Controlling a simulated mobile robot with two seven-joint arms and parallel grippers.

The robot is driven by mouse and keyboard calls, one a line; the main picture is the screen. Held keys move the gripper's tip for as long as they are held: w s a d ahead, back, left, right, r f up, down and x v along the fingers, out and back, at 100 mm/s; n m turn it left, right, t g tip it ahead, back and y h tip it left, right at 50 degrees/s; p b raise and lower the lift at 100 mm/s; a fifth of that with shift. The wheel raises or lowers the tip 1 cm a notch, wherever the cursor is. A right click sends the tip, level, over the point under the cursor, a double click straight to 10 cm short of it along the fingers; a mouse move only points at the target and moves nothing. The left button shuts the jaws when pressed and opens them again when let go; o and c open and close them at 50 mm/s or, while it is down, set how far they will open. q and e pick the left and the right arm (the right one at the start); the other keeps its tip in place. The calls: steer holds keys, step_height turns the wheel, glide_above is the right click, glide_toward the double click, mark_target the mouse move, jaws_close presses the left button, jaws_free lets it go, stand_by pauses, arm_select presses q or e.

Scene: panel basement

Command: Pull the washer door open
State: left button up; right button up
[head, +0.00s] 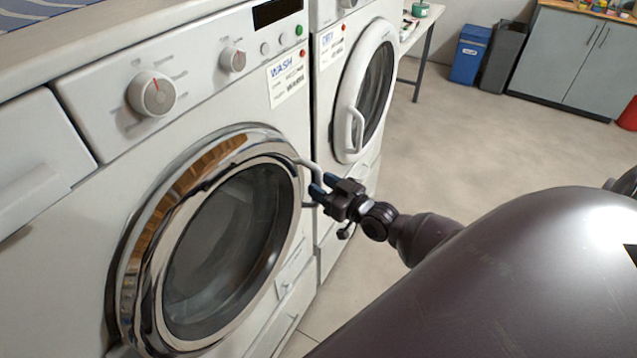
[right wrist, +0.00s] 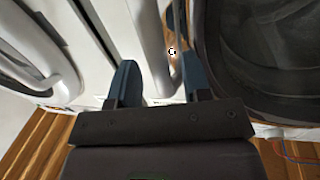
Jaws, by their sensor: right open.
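The washer (head: 95,260) has a round door with a chrome rim (head: 140,240) and dark glass (head: 225,250). The door looks closed against the front. Its white handle (head: 318,175) is on the rim's right side. My right gripper (head: 316,190) is at the handle, its blue fingers open. In the right wrist view, the pale handle bar (right wrist: 150,45) lies between the spread fingers of the gripper (right wrist: 160,82), with one finger near the gap beside the dark door glass (right wrist: 265,55). Contact cannot be told. My left gripper is out of view.
A dryer (head: 325,90) stands right beside the washer, its closed door's white handle (head: 355,130) near my right gripper. Open floor (head: 500,140) lies to the right. A table (head: 420,28), a blue bin (head: 470,55) and a grey cabinet (head: 570,55) stand farther back.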

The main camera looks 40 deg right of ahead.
steer(key=shift+w+a, duration=0.15)
steer(key=shift+w, duration=0.6)
jaws_close()
